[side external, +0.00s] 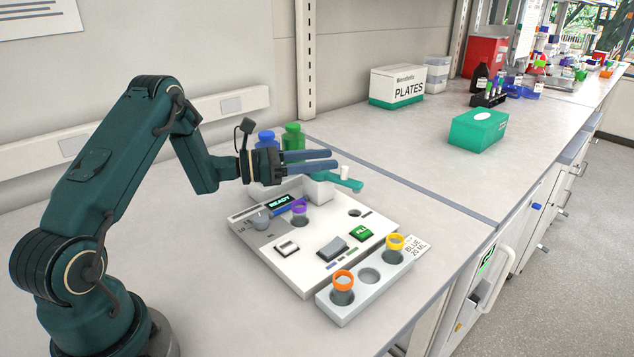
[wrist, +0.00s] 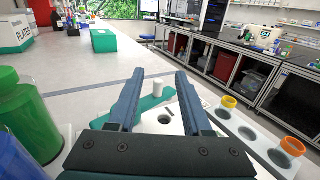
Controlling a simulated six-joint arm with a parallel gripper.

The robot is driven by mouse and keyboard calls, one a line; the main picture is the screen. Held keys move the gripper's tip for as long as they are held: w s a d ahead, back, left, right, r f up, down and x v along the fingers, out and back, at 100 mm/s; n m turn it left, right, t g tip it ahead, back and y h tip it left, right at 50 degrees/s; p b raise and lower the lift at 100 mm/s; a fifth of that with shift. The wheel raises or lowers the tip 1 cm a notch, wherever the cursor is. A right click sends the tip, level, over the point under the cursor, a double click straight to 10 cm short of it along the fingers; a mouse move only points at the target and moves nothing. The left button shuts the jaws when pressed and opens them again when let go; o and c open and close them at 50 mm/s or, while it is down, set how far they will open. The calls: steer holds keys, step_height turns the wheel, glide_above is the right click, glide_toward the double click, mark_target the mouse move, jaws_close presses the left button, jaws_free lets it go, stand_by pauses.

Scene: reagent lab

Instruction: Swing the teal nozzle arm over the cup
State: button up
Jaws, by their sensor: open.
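The teal nozzle arm (side external: 337,180) extends to the right from a white housing (side external: 318,190) at the back of the white dispenser panel. A white peg (side external: 344,171) stands up near its free end. In the wrist view the nozzle arm (wrist: 150,104) and its peg (wrist: 158,89) show between my fingers. My gripper (side external: 334,159) is open and empty, level, at about the height of the peg top or a little above; contact cannot be told. A purple-rimmed clear cup (side external: 299,219) sits in the panel, in front and left of the nozzle arm's free end.
The panel (side external: 282,263) has a grey dial (side external: 260,220), a READY display, switches and a green button (side external: 361,233). A white rack (side external: 340,312) holds orange-rimmed (side external: 343,288) and yellow-rimmed (side external: 394,251) cups. Blue (side external: 267,139) and green (side external: 293,138) bottles stand behind my gripper.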

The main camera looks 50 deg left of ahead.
mark_target(344, 167)
step_height(344, 167, down, 3)
steer(key=shift+r, duration=0.15)
steer(key=shift+w+d+f, duration=0.15)
steer(key=shift+f, duration=0.05)
steer(key=shift+x, duration=2.4)
jaws_close()
